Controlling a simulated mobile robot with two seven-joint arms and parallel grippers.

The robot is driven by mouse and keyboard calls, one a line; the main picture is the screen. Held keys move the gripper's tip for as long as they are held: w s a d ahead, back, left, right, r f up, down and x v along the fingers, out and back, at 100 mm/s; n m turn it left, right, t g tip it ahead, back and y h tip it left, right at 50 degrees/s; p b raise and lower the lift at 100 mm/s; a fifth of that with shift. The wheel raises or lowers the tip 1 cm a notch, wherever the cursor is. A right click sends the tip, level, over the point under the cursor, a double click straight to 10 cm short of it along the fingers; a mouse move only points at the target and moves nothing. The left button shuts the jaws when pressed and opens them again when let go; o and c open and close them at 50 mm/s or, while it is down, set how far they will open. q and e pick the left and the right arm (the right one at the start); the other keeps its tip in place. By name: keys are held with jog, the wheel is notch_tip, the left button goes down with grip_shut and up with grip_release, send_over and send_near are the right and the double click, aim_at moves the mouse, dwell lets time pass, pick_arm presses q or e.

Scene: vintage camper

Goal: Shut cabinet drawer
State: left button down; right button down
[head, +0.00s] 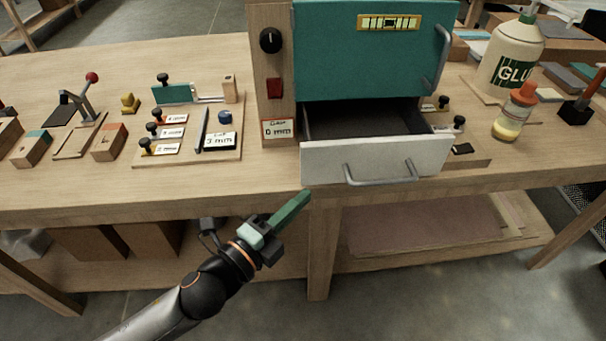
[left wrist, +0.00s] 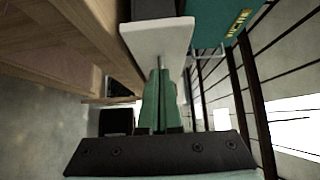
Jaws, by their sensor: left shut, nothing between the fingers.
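The cabinet (head: 370,50) is teal with a wooden side panel and stands on the workbench. Its lower drawer (head: 338,162) is pulled out, with a white front, a grey bar handle (head: 382,178) and a dark, empty-looking inside. My left gripper (head: 302,200) is shut and empty. In the head view it appears just below and left of the drawer's front. In the left wrist view the green fingers (left wrist: 160,85) are together and point at the white drawer front (left wrist: 158,42). I cannot tell whether they touch it. My right gripper is not in view.
The wooden workbench (head: 60,190) holds a tool board (head: 180,155) and a red-knobbed lever (head: 85,100) on the left. A glue bottle (head: 510,55) and a small orange-capped bottle (head: 515,112) stand on the right. Free room lies before the bench edge.

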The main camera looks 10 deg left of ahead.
aim_at(317, 167)
pick_arm(q)
jog(key=w, duration=0.4)
jog(key=shift+w+p, duration=0.35)
jog(key=shift+w, duration=0.05)
jog(key=shift+w+a, duration=0.15)
jog(key=shift+w, duration=0.3)
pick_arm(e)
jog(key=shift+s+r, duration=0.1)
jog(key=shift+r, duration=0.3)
